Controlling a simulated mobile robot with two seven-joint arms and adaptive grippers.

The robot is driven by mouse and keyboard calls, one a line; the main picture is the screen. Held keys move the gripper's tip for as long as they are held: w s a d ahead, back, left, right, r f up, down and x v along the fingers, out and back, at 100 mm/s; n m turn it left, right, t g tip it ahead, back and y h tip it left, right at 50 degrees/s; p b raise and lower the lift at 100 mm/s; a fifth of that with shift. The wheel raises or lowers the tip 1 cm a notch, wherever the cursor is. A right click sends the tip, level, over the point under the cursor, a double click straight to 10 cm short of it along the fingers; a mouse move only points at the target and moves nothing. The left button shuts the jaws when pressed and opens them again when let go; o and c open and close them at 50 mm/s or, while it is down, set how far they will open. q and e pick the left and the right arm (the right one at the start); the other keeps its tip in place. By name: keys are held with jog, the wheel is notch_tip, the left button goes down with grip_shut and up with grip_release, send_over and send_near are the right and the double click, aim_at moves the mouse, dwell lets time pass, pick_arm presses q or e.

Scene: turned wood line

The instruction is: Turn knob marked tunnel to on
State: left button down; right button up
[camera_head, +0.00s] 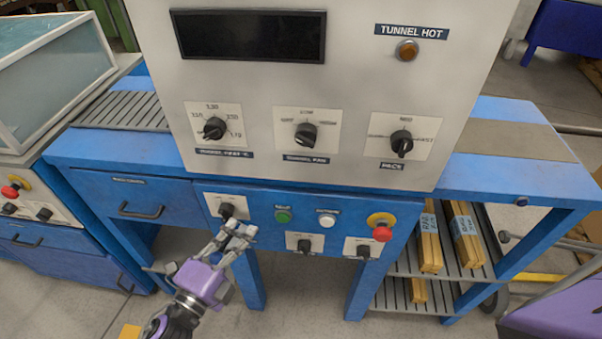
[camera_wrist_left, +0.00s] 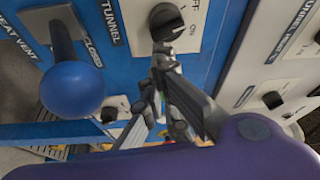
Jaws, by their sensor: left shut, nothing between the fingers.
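The tunnel knob (camera_head: 227,210) is a black rotary knob on a white plate, on the blue front panel below the big grey cabinet. In the left wrist view the tunnel knob (camera_wrist_left: 166,22) sits beside a blue label reading TUNNEL (camera_wrist_left: 112,22), with OFF and ON printed on its plate. A pale mark shows on the knob; I cannot tell which position it points to. My left gripper (camera_head: 240,234) is shut and empty, its fingertips just below the knob. In the wrist view the gripper (camera_wrist_left: 166,56) is very close to it; contact is unclear. My right gripper is out of view.
A blue ball-ended lever (camera_wrist_left: 72,88) labelled HEAT VENT stands close beside the gripper. To the right on the panel are a green button (camera_head: 283,215), a white button (camera_head: 326,219), more knobs and a red emergency stop (camera_head: 382,232). Larger dials (camera_head: 305,133) are above.

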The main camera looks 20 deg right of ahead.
pick_arm(q)
jog(key=shift+w+a+f+m+g+y+p, duration=0.1)
jog(key=shift+a+f+m+g+y+p, duration=0.1)
jog(key=shift+m+p, duration=0.35)
jog(key=shift+w+a+f+m+g+y+p, duration=0.1)
jog(key=shift+f+m+g+y+p, duration=0.2)
jog(key=shift+m, duration=0.45)
jog(key=shift+m+p, duration=0.35)
jog(key=shift+m, duration=0.15)
jog(key=shift+w+a+f+m+y+p, duration=0.1)
jog(key=shift+a+f+m+y+p, duration=0.1)
jog(key=shift+m+p, duration=0.25)
jog(key=shift+a+f+m+y+p, duration=0.1)
jog(key=shift+f+m+p, duration=0.15)
jog(key=shift+m, duration=0.3)
jog(key=shift+w+a+f, duration=0.1)
jog(key=shift+a+f, duration=0.15)
jog(key=shift+f, duration=0.1)
